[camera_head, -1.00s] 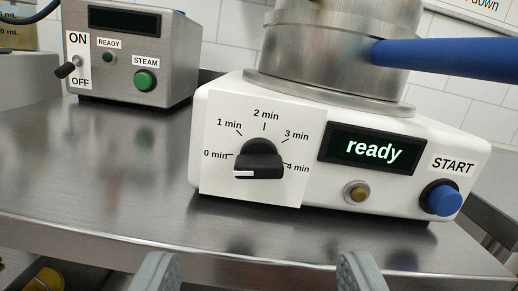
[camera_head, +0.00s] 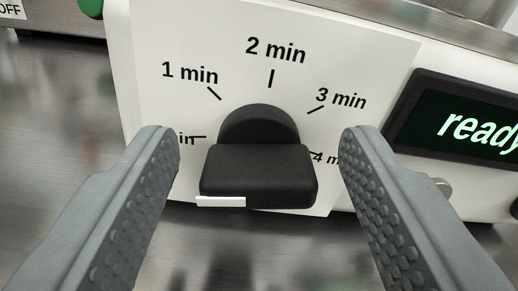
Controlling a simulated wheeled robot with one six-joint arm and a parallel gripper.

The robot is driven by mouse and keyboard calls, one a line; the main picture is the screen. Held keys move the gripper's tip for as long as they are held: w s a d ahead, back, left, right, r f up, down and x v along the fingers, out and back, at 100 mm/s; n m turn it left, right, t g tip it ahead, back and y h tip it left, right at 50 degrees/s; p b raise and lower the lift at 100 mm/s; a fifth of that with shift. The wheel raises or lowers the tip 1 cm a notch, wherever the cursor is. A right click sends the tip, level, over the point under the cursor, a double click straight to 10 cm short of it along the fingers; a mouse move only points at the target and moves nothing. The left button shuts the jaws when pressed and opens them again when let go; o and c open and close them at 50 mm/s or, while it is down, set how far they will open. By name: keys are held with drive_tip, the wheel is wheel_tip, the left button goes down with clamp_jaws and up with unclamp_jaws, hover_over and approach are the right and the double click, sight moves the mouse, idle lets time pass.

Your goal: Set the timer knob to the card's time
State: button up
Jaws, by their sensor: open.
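The black timer knob (camera_head: 258,170) is in the middle of the view, on a white dial plate (camera_head: 330,45) with marks from 0 to 4 min. Its grip bar lies roughly level, and a white pointer strip (camera_head: 221,202) shows at its lower left end, toward the 0 min side. The 0 min and 4 min labels are partly hidden by my fingers. My gripper (camera_head: 257,140) is open, with one finger on each side of the knob and a gap on both sides. The card with the time is not in view.
A dark display (camera_head: 465,125) reading "ready" is on the right of the same white machine, cut off by the frame. A grey round part (camera_head: 441,187) sits below it. The steel bench (camera_head: 55,130) is bare at left.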

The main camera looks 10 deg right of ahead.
drive_tip(key=c, duration=1)
drive_tip(key=m, duration=0.5)
drive_tip(key=shift+d, duration=0.1)
drive_tip(key=shift+d+f+m, duration=0.1)
drive_tip(key=shift+m, duration=2.3)
drive_tip(key=o, duration=1)
